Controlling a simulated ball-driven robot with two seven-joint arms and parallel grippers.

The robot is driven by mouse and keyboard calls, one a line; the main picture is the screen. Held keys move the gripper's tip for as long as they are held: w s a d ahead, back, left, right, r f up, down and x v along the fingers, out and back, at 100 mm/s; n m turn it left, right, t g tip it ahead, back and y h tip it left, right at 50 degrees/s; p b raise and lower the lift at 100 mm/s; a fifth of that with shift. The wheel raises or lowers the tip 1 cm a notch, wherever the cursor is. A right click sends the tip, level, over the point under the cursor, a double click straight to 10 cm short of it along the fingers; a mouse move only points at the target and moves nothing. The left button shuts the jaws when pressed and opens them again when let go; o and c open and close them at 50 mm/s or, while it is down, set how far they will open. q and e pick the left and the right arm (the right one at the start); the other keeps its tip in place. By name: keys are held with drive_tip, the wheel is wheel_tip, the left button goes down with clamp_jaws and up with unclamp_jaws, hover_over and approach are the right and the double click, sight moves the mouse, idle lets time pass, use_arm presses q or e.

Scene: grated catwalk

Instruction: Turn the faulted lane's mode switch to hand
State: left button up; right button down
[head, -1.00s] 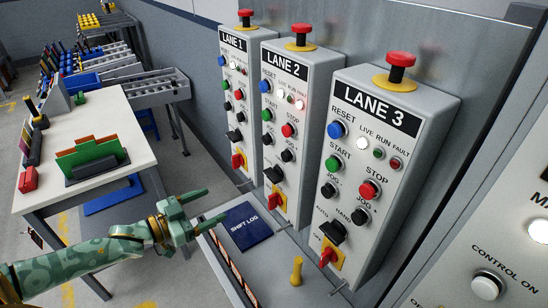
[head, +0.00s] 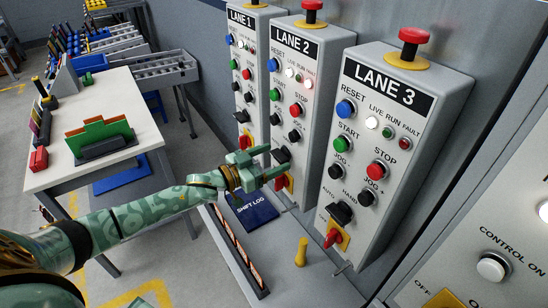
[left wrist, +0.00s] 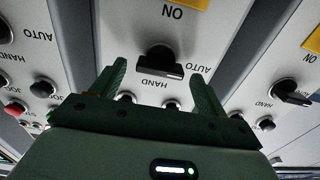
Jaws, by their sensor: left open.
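The Lane 2 panel (head: 301,130) stands between the Lane 1 panel (head: 240,62) and the Lane 3 panel (head: 388,142). Its fault lamp (head: 308,82) glows pinkish red, while Lane 3's fault lamp (head: 404,144) looks dark. My left gripper (head: 277,161) is open and empty in front of Lane 2's lower face, partly covering its black mode switch (head: 281,153). In the left wrist view, upside down, that switch (left wrist: 160,62) sits between the spread fingers, apparently untouched, beside HAND and AUTO labels. Its handle seems turned toward AUTO.
A red-and-yellow isolator (head: 284,184) sits just below the Lane 2 switch. The ledge holds a blue shift log (head: 252,211) and a yellow peg (head: 301,252). Red mushroom buttons top the panels. A white workbench (head: 65,160) stands at left.

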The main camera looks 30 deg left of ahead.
use_arm(q)
drive_tip(key=shift+w+d, duration=0.35)
drive_tip(key=shift+w, duration=0.15)
drive_tip(key=c, duration=1)
